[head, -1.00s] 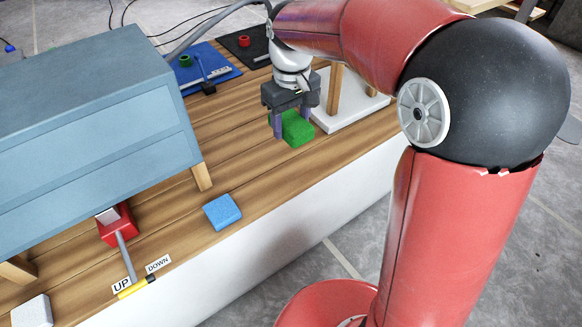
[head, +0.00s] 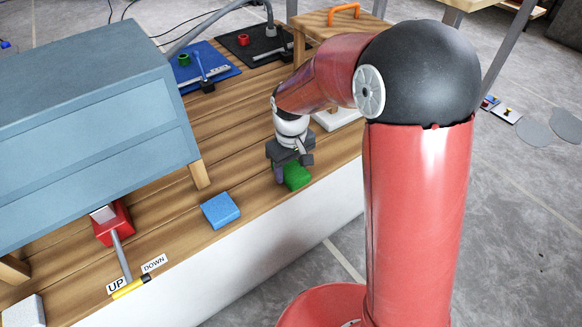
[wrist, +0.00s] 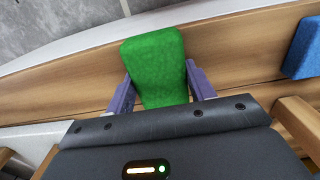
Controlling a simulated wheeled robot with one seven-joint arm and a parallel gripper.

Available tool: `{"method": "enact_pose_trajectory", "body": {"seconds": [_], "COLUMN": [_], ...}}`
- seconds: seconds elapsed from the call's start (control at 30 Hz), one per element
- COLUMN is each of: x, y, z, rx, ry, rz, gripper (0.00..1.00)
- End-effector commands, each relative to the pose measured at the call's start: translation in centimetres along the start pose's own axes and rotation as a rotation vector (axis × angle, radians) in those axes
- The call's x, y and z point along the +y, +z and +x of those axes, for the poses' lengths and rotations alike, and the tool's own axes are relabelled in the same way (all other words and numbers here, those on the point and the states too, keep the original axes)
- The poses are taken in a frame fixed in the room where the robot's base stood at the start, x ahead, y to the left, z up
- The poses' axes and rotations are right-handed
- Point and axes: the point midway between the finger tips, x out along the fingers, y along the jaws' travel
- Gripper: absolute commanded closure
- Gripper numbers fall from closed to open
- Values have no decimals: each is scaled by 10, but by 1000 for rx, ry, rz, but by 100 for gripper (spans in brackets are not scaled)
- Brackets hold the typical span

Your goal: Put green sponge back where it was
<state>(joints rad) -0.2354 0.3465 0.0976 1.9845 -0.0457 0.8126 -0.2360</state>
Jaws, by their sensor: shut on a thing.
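The green sponge (head: 297,176) is between the fingers of my gripper (head: 287,179), close to the front edge of the wooden table. In the wrist view the green sponge (wrist: 156,66) sits between the two purple fingers of my gripper (wrist: 160,88), which are shut on its sides. I cannot tell whether the sponge touches the table.
A blue sponge (head: 221,210) lies on the table to the left of my gripper and shows in the wrist view (wrist: 304,48). A blue-grey cabinet (head: 85,140) stands on legs at left. A red lever device (head: 113,226) is below it. Bare table (head: 245,165) lies between.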

Motion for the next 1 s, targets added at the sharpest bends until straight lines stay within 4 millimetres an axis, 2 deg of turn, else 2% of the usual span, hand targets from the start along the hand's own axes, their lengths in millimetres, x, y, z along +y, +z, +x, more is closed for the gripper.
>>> {"method": "enact_pose_trajectory", "body": {"seconds": [0.3,0.33,0.47,0.77,0.87,1.0], "x": [0,0,0,0,0,0], "y": [0,0,0,0,0,-1], "z": [4,2,2,0,-7,-31], "rx": [0,0,0,0,1,4], "ry": [0,0,0,0,1,2], "rz": [0,0,0,0,0,1], "gripper": [68,42,25,24,24,24]}}
